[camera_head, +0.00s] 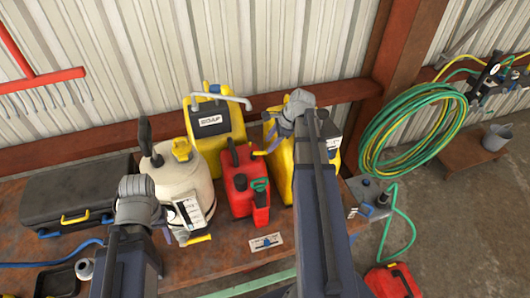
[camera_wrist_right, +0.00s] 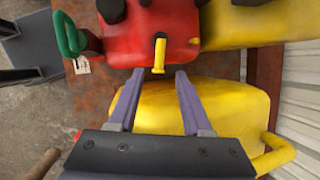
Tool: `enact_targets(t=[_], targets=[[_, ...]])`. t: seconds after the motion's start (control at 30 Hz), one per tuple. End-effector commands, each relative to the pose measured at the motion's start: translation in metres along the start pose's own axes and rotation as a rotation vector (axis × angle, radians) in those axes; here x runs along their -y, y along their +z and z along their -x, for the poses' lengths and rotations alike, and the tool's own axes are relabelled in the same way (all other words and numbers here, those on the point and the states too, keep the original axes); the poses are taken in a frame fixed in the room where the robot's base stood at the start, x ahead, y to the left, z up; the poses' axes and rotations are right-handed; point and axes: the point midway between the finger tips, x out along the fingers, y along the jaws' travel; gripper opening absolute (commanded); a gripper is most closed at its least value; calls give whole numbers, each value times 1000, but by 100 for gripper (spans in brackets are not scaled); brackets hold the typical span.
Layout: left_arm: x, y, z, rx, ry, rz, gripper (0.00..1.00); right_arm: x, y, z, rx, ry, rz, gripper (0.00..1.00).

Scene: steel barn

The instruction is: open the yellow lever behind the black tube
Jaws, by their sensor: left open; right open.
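A small yellow lever (camera_wrist_right: 159,55) sticks out of the red can (camera_wrist_right: 125,30), just below a black fitting, in the right wrist view. Another black tube-like part (camera_wrist_right: 111,8) stands on the can's top. The red can (camera_head: 241,190) also shows in the head view, upright on the bench. My right gripper (camera_wrist_right: 153,85) is open and empty, its fingertips just short of the lever and above a yellow can (camera_wrist_right: 150,108). In the head view my right arm covers part of that can (camera_head: 281,165). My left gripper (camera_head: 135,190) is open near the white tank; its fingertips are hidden.
The white tank (camera_head: 190,185) stands left of the red can, with a yellow canister (camera_head: 215,130) behind. A black case (camera_head: 75,190) lies at left on the rusty bench (camera_head: 222,252). Hoses (camera_head: 400,135) hang at right. The bench front beside the small card (camera_head: 266,242) is fairly clear.

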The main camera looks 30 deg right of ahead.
Motion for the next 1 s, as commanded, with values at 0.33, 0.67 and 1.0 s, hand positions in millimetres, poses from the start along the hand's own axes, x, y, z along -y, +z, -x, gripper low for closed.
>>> enact_targets(t=[0.33,0.67,1.0], targets=[[-4,-3,-44,-2,-2,-14,50,-1,-2,-48,0,1,1,50],[-4,-3,-45,-2,-2,-14,50,0,0,-50,0,0,-1,50],[-4,-3,-45,-2,-2,-14,50,0,0,-50,0,0,-1,15]])
